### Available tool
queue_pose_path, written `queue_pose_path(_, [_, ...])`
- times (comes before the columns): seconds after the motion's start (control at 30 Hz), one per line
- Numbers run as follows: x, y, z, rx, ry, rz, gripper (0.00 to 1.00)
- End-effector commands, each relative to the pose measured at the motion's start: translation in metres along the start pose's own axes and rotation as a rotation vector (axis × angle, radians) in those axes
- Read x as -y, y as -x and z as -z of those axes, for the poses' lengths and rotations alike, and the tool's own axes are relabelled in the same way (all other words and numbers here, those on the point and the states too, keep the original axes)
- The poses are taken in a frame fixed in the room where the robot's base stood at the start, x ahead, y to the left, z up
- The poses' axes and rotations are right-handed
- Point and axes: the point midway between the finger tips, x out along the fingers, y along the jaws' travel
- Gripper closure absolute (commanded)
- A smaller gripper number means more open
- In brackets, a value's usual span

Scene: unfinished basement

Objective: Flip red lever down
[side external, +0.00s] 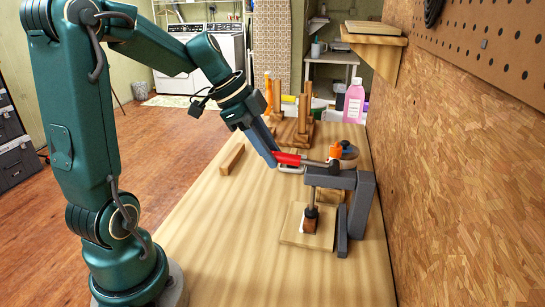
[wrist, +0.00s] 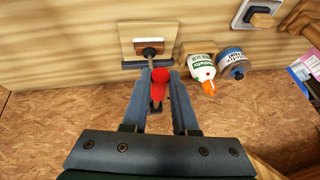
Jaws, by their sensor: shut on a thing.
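The red lever (side external: 288,158) is the handle of a dark grey clamp (side external: 362,195) fixed at the right part of the bench. It sticks out to the left, near horizontal with a slight tilt. My gripper (side external: 274,160) reaches down from the upper left and is shut on the lever near its free end. In the wrist view the red lever (wrist: 160,82) lies between the two fingers of my gripper (wrist: 159,76). The clamp's plunger (side external: 311,195) points down at a small block on a square wooden board (side external: 293,238). The contact between fingers and lever is partly hidden.
A pink bottle (side external: 354,100) and wooden posts (side external: 304,115) stand farther back. A chipboard wall (side external: 455,160) borders the right. The front bench is clear.

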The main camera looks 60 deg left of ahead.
Motion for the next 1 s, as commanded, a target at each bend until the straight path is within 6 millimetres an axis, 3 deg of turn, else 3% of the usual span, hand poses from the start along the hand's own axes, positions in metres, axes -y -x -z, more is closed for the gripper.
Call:
queue_pose_path(0.47, [-0.0023, -0.0055, -0.0034, -0.053, 0.013, 0.006, 1.0])
queue_pose_path(0.5, [-0.0023, -0.0056, -0.0035, -0.053, 0.013, 0.006, 0.69])
queue_pose_path(0.57, [-0.0022, -0.0056, -0.0036, -0.052, 0.013, 0.006, 0.46])
queue_pose_path(0.6, [-0.0021, -0.0056, -0.0036, -0.052, 0.013, 0.006, 0.43])
queue_pose_path(1.0, [0.0, 0.004, -0.0041, -0.053, 0.013, 0.014, 0.43])
